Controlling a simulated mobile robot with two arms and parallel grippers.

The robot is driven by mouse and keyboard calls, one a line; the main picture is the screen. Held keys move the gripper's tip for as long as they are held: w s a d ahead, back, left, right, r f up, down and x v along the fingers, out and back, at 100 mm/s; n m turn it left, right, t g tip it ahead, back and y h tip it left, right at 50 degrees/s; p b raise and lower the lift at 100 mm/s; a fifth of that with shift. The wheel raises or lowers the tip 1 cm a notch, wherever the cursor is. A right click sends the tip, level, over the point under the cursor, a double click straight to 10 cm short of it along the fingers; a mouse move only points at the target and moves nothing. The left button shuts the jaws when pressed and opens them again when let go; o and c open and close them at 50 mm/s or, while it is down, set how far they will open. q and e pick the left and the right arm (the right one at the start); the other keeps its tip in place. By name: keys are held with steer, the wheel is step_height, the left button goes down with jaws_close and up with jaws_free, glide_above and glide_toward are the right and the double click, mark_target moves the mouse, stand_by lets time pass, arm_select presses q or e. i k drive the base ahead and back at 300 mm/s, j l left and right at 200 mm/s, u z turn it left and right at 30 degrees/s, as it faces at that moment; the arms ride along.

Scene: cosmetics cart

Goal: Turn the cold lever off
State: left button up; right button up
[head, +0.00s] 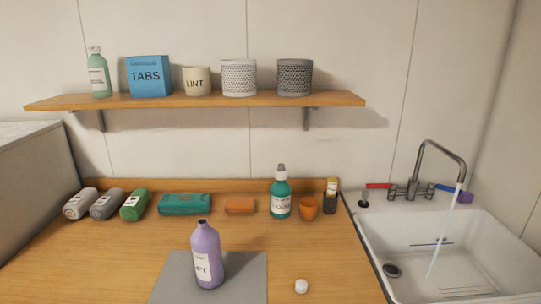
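A metal tap (440,150) with a tall curved spout stands at the back of the white sink on the right. A blue lever (446,188), the cold one by its colour, sticks out to the right of the tap's base. A red lever (378,185) sticks out to the left. A pale stream of water (446,230) runs from the spout down into the sink. Neither of my grippers shows in the head view.
A purple object (466,197) sits just right of the blue lever. The sink (375,240) has a dark drain. The wooden counter (120,250) holds a purple bottle (208,262) on a grey mat, a white cap (301,287) and several containers. A shelf (200,101) hangs above.

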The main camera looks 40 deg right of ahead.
mark_target(432, 185)
steer(key=z, duration=2.25)
